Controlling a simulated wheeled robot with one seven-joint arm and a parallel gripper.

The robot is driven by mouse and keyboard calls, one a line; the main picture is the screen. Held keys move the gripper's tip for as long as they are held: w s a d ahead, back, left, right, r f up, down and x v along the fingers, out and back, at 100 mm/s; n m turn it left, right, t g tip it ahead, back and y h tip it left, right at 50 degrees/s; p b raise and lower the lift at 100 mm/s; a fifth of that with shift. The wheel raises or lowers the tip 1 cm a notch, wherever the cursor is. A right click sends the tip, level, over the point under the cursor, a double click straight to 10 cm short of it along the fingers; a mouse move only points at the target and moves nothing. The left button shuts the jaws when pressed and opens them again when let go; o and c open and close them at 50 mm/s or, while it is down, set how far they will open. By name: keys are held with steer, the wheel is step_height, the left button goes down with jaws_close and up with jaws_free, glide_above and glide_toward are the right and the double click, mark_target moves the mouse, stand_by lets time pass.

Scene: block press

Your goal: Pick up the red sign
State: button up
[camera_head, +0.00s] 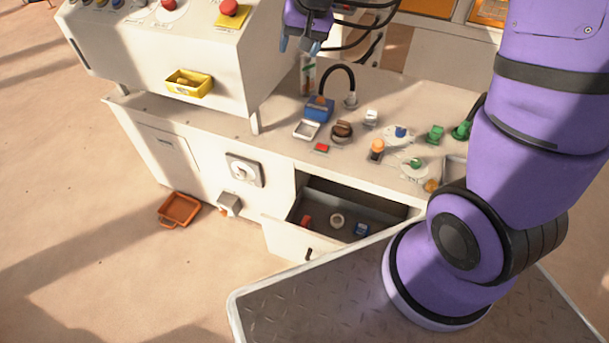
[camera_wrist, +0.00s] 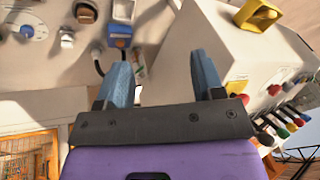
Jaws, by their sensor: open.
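A small flat red piece (camera_head: 321,147), which looks like the red sign, lies on the white counter (camera_head: 235,130) near its front edge, just below a dark brown round object (camera_head: 342,131). I cannot make the red piece out in the wrist view. My gripper (camera_head: 299,44) is high above the back of the counter, well apart from the red piece. In the wrist view my gripper (camera_wrist: 161,62) shows two blue fingers spread apart with nothing between them.
A blue box (camera_head: 319,108) and a white tray (camera_head: 306,129) stand beside the red piece. A white control cabinet with a yellow bin (camera_head: 188,83) rises at left. An open drawer (camera_head: 390,208) below holds small items. Buttons and knobs crowd the counter's right.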

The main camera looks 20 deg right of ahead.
steer(key=w+a+f+m, duration=0.1)
steer(key=w+f, duration=0.2)
steer(key=f, duration=0.5)
steer(key=w+a+f+m, duration=0.1)
steer(key=w+f, duration=0.2)
steer(key=f, duration=0.5)
steer(key=m+g+h, duration=0.2)
steer(key=m+g, duration=0.2)
glide_toward(304, 221)
step_height(304, 221, down, 6)
steer(key=shift+s+d+r, duration=0.1)
steer(key=shift+s, duration=0.05)
steer(key=shift+s+f, duration=0.1)
steer(key=shift+f, duration=3.8)
steer(key=c, duration=1)
